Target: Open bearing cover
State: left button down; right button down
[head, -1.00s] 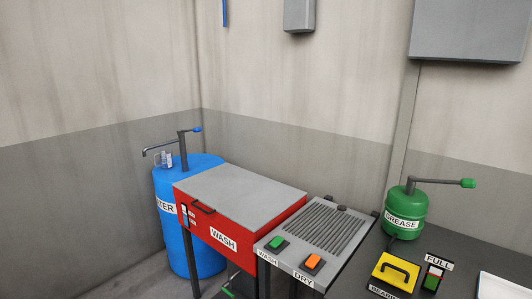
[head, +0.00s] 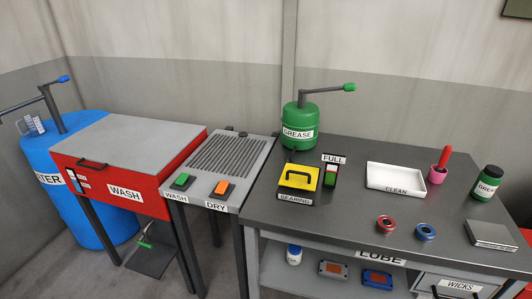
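The bearing cover (head: 299,176) is a yellow square lid with a dark arched handle (head: 297,180). It sits at the left end of the dark workbench, above a label reading BEARING (head: 295,198). It looks closed, and nothing shows of what is under it. Neither of my grippers shows in the head view.
Behind the cover stands the green grease pump (head: 299,128); right of it is a FULL indicator (head: 330,175). A white CLEAN tray (head: 396,177), rings and jars share the bench (head: 350,215). Left are the dryer (head: 225,170), red washer (head: 120,200) and blue water barrel (head: 95,220).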

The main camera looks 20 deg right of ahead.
aim_at(300, 172)
jog(key=l+z, duration=0.1)
jog(key=z, duration=0.7)
jog(key=l+z, duration=0.1)
jog(key=z, duration=0.35)
jog(key=i+z, duration=0.1)
jog(key=z, duration=0.3)
jog(key=i+l+z, duration=0.15)
jog(key=i+l, duration=0.1)
